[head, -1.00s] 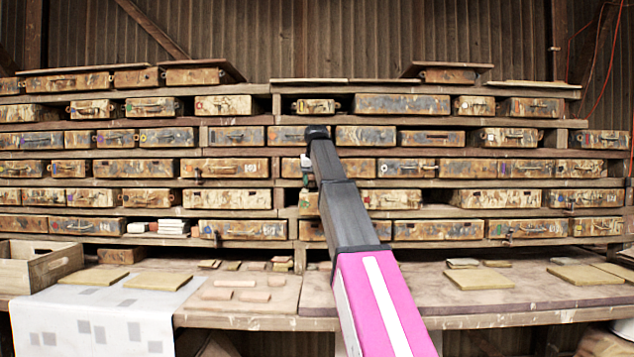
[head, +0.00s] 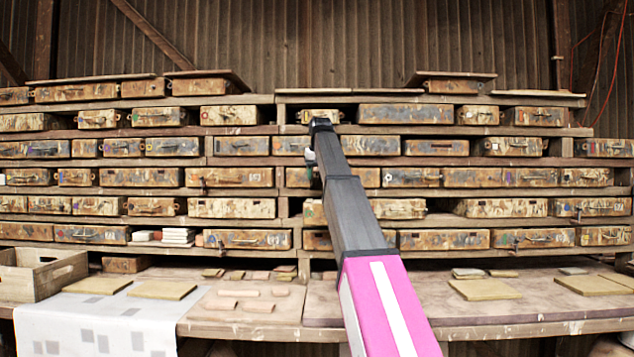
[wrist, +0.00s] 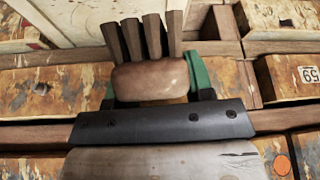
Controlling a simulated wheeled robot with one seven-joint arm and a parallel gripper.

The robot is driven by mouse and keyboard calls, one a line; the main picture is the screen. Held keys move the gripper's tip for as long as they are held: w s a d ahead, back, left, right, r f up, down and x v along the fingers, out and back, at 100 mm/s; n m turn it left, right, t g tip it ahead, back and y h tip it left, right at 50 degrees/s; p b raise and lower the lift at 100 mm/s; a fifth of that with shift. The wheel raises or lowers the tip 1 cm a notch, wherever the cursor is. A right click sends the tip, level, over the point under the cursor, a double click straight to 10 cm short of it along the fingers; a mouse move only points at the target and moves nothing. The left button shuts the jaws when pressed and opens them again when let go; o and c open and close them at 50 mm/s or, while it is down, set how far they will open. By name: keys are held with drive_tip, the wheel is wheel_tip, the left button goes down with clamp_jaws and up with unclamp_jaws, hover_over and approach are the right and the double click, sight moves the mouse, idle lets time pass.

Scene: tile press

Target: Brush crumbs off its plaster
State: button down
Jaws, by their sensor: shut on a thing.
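My gripper (wrist: 154,82) is shut on a brush-like thing (wrist: 150,78) in the wrist view. It has a smooth rounded brown block between my green finger pads and several dark brown tufts fanning out beyond it. The tufts point at a pale, streaked surface (wrist: 90,14) at the top of the view. I cannot tell whether they touch it, or whether it is the plaster. I can make out no crumbs. In the head view my gripper (head: 320,125) is small, high in front of the middle of the shelves, and what it holds is not clear there.
Wooden shelves full of worn, paint-stained cases (head: 405,113) stand behind a long bench (head: 390,307). The bench holds flat tan tiles (head: 484,289), small clay pieces (head: 240,293), a wooden crate (head: 40,272) and a white patterned cloth (head: 100,325). Much of the bench's right half is clear.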

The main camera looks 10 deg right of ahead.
drive_tip(key=shift+w+r, duration=0.1)
drive_tip(key=shift+r, duration=0.2)
drive_tip(key=shift+d+r, duration=0.1)
drive_tip(key=shift+r, duration=1.3)
